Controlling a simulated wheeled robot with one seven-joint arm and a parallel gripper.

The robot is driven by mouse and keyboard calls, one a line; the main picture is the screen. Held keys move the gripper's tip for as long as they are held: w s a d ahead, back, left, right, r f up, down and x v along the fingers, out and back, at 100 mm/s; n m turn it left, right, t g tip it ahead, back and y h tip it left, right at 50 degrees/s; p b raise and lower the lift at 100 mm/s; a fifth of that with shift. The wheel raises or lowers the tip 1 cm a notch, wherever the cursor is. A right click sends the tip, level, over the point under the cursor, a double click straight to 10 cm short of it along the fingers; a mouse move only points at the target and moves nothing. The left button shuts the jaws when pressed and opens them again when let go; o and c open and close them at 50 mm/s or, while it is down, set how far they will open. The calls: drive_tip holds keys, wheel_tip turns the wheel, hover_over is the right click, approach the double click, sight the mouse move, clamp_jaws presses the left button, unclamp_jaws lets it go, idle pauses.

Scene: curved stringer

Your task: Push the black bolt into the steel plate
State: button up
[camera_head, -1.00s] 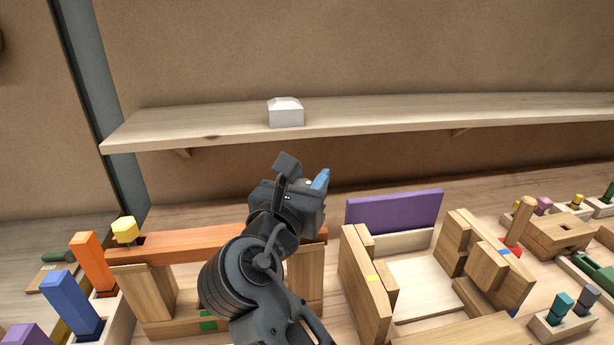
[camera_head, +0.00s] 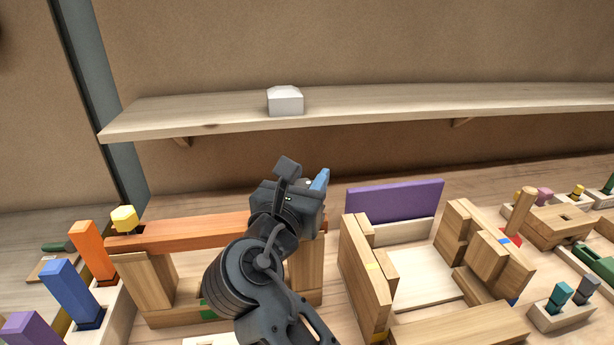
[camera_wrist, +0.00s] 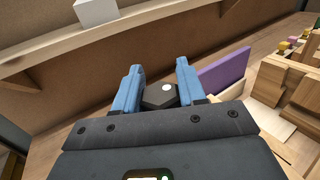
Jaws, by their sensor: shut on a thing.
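In the wrist view my gripper (camera_wrist: 160,78) has its two blue fingers on either side of a dark hexagonal bolt head, the black bolt (camera_wrist: 158,97). It is shut on this bolt. In the head view my gripper (camera_head: 320,182) is over the right end of the orange-brown beam (camera_head: 190,231), and my own wrist hides the bolt there. How deep the bolt sits is hidden. I cannot make out the steel plate for certain in either view.
A shelf (camera_head: 200,113) with a white block (camera_head: 285,101) runs along the wall behind my gripper. A purple panel (camera_head: 395,201) and a wooden frame (camera_head: 365,275) stand to the right. Orange (camera_head: 90,248) and blue (camera_head: 70,290) blocks stand upright at the left.

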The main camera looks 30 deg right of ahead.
drive_tip(key=shift+f, duration=0.8)
drive_tip(key=o, duration=1.3)
drive_tip(key=shift+c, duration=0.2)
drive_tip(key=b+v, duration=0.1)
drive_tip(key=v, duration=0.7)
drive_tip(key=shift+b, duration=0.3)
